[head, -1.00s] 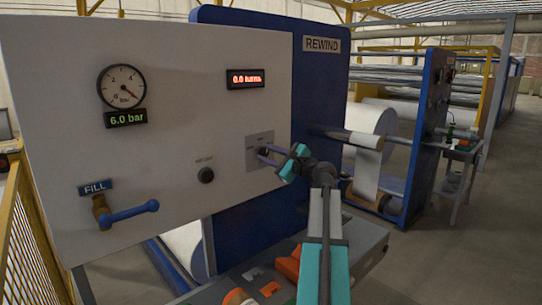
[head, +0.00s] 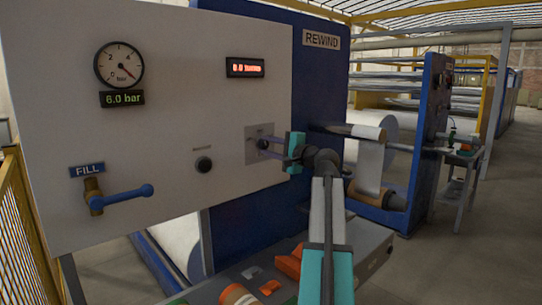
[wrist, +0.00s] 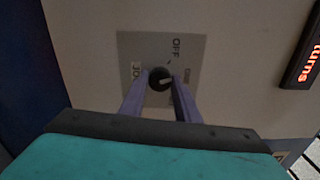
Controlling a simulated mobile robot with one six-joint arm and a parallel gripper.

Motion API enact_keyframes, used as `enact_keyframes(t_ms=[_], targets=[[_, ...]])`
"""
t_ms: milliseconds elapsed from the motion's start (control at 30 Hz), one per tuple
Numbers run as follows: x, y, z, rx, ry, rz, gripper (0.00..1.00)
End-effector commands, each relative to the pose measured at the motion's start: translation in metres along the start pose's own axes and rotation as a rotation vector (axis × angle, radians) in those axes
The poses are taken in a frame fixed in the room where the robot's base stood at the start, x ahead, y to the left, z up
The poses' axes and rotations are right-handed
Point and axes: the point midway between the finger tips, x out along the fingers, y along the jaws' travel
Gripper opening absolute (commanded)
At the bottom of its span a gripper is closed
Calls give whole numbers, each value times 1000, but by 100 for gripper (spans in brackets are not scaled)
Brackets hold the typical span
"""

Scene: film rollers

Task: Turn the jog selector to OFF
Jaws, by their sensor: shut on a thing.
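The jog selector is a small dark round knob (wrist: 160,79) with a pale mark, on a grey plate (wrist: 160,45) on the white panel. OFF is printed above it and JOG at its left in the wrist view; a further label at the right is partly hidden by a finger. My gripper (wrist: 160,90) is shut on the knob, one purple finger on each side. The pale mark lies sideways towards the right finger; its exact setting is hard to read. In the head view my gripper (head: 267,147) reaches the grey plate (head: 254,132) from the right.
A black round button (head: 203,165) sits left of the selector. A blue FILL lever (head: 125,195), a pressure gauge (head: 119,64) and a red display (head: 245,68) are on the same panel. A grey ledge with orange parts (head: 289,264) lies below my arm.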

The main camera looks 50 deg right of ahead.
Motion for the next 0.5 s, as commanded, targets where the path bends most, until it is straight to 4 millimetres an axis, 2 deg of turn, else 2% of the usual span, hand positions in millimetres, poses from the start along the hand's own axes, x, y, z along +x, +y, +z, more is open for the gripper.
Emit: enact_keyframes(t_ms=[500], targets=[[0,4,0,-480,-3,-1,7]])
